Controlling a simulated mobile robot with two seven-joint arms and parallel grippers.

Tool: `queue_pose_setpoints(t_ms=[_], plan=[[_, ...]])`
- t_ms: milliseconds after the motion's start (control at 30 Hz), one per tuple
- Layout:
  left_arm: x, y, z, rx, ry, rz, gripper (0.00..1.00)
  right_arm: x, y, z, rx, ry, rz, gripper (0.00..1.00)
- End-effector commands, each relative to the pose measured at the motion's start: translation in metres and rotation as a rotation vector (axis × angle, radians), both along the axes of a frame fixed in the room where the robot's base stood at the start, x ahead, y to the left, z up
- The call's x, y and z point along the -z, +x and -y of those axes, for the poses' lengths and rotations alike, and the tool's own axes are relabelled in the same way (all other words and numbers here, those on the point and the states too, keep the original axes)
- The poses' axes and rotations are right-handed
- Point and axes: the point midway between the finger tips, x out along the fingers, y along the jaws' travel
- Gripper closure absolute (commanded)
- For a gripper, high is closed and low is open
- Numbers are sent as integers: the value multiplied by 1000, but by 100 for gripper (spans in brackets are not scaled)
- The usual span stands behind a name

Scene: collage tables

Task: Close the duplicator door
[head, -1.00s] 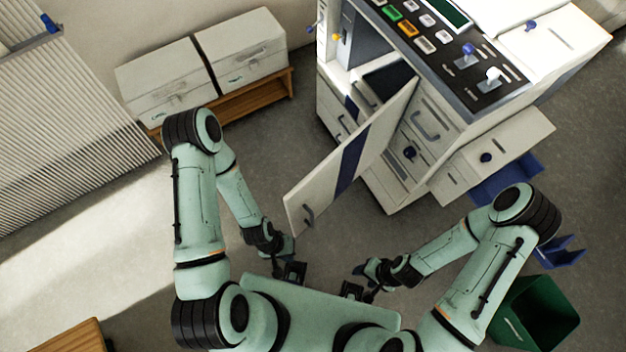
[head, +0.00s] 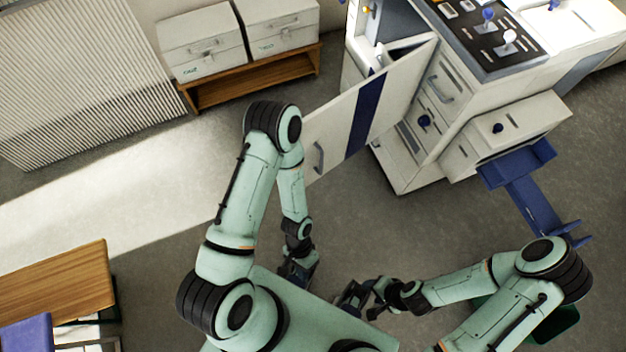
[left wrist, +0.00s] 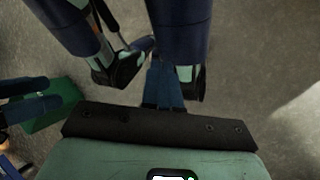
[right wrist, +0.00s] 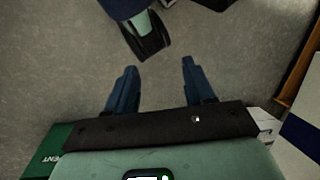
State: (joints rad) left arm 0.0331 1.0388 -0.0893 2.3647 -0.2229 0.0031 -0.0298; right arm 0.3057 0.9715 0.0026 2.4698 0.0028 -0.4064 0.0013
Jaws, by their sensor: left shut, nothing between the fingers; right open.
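The duplicator (head: 400,165) stands at the upper right of the head view. Its door (head: 395,98), a white panel with a dark blue stripe and a grey handle (head: 319,158), is swung open toward the lower left. My left forearm hides part of the door's free end. My left gripper (head: 298,272) is shut and empty, low over the floor below the door and apart from it. Its closed fingers show in the left wrist view (left wrist: 163,82). My right gripper (head: 358,296) is open and empty, to the right of the left one; its spread fingers show in the right wrist view (right wrist: 158,68).
A wooden bench (head: 255,80) with two white boxes stands along the wall. A blue tray (head: 530,190) sticks out from the duplicator's right side. A wooden table (head: 60,285) is at the lower left. Bare floor (head: 370,230) lies between me and the duplicator.

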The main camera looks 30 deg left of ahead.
Motion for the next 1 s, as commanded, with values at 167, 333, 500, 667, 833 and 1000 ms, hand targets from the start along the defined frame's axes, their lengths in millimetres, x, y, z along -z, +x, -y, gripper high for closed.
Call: queue_pose_setpoints(t_ms=[167,333,500,667,833,1000], plan=[[21,-21,-10,437,26,-121,100,29,1,2,8,-7,20,47],[28,-2,-45,968,200,-254,100,58,5,4,19,-17,42,47],[5,85,-60,1495,615,-355,100,90,14,7,31,-27,74,47],[-46,160,-23,1754,1067,-369,100,112,21,9,40,-35,96,47],[-86,189,16,1822,1358,-350,100,122,26,11,45,-40,108,47],[-97,197,15,1825,1415,-348,100,122,28,11,46,-42,111,47]])
